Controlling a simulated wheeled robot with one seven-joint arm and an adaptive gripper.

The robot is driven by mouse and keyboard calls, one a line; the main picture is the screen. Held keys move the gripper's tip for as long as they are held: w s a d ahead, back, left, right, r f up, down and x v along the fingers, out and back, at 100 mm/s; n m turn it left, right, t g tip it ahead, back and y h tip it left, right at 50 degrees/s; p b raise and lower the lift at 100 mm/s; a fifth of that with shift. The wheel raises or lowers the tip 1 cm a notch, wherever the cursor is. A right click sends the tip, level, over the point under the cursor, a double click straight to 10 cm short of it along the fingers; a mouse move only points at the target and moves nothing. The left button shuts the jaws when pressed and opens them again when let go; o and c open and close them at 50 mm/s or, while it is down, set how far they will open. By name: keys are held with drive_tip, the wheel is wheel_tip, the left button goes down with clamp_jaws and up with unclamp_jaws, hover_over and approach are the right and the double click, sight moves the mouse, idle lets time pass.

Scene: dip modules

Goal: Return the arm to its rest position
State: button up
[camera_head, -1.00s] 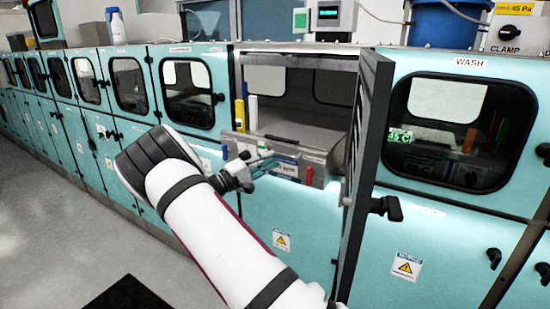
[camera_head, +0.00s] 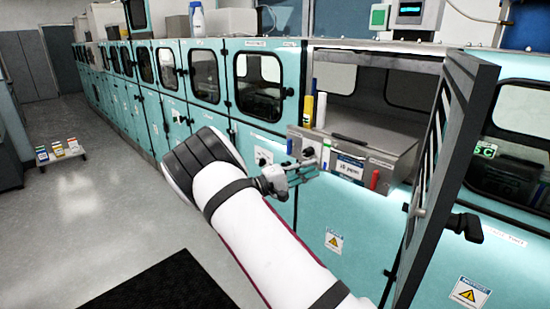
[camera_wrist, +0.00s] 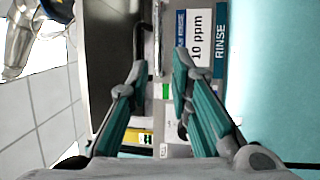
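My arm (camera_head: 250,225) reaches forward from the bottom of the head view, a white forearm with dark bands. My gripper (camera_head: 308,170) is in front of the lower left edge of an open module bay (camera_head: 365,115). In the wrist view my gripper (camera_wrist: 160,60) has its two teal-and-grey fingers apart. I see nothing held between them. A "10 ppm" label (camera_wrist: 196,45) and a RINSE label (camera_wrist: 221,38) show beyond the fingers. I cannot tell the exact gap between the fingers and the front panel.
The open dark door (camera_head: 445,170) stands out at right of the bay. A yellow bottle (camera_head: 321,110) stands at the bay's left. Teal modules (camera_head: 205,85) run back to the left. Floor (camera_head: 90,220) is clear at left, with a black mat (camera_head: 165,285) and small platform (camera_head: 60,152).

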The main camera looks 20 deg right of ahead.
drive_tip(key=s+r+m+g+y, duration=0.1)
drive_tip(key=s+r+y, duration=0.2)
drive_tip(key=s+y, duration=0.35)
drive_tip(key=s+r+m+g+y, duration=0.1)
drive_tip(key=s+r+g+y, duration=0.15)
drive_tip(key=s, duration=0.65)
drive_tip(key=s+a+r+n+t+y, duration=0.1)
drive_tip(key=s+a+r+t+y, duration=0.2)
drive_tip(key=s+a, duration=0.6)
drive_tip(key=s+a+r+n+t+y, duration=0.1)
drive_tip(key=s+a+r+t+y, duration=0.3)
drive_tip(key=s+a+t+y, duration=0.2)
drive_tip(key=s+a+y, duration=0.2)
drive_tip(key=s+a, duration=0.2)
drive_tip(key=s, duration=0.2)
drive_tip(key=shift+s+r+n, duration=0.15)
drive_tip(key=shift+n, duration=0.25)
drive_tip(key=shift+o, duration=0.5)
